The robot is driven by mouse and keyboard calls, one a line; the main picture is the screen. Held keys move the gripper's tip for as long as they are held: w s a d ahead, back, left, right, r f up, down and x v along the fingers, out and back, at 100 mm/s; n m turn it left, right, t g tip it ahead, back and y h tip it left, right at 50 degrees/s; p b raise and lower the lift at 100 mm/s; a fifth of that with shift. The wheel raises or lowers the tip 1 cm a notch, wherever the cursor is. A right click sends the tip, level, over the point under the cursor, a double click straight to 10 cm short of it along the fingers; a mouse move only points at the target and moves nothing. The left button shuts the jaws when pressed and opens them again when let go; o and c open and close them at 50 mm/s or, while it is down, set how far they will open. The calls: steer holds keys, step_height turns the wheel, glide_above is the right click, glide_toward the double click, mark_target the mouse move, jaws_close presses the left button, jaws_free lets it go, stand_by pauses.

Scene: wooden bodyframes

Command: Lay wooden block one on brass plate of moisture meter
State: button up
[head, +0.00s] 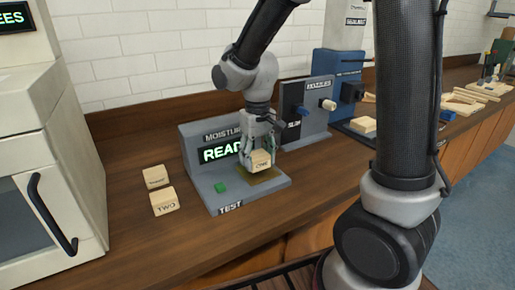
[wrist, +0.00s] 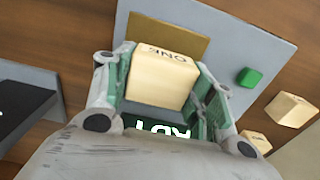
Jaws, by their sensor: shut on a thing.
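Wooden block one (head: 261,160), a pale cube marked ONE, is between the fingers of my gripper (head: 260,150). In the wrist view the block (wrist: 162,75) sits between both green-padded fingers of my gripper (wrist: 160,88), which is shut on it. The moisture meter (head: 207,160) is a grey unit with a lit green display, partly hidden by my gripper. Its brass plate (head: 266,178) lies under and around the block; in the wrist view the plate (wrist: 150,32) shows beyond the block. I cannot tell whether the block touches the plate.
A green button (head: 221,187) sits on the meter's base, left of the plate. Block two (head: 164,201) and another block (head: 156,177) stand on the wooden counter to the left. A grey machine (head: 307,105) and a blue one (head: 342,85) stand right of the meter.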

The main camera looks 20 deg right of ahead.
steer(key=shift+f, duration=0.4)
steer(key=shift+f, duration=0.25)
stand_by(0.8)
steer(key=o, duration=1.1)
step_height(320, 180, up, 12)
stand_by(0.4)
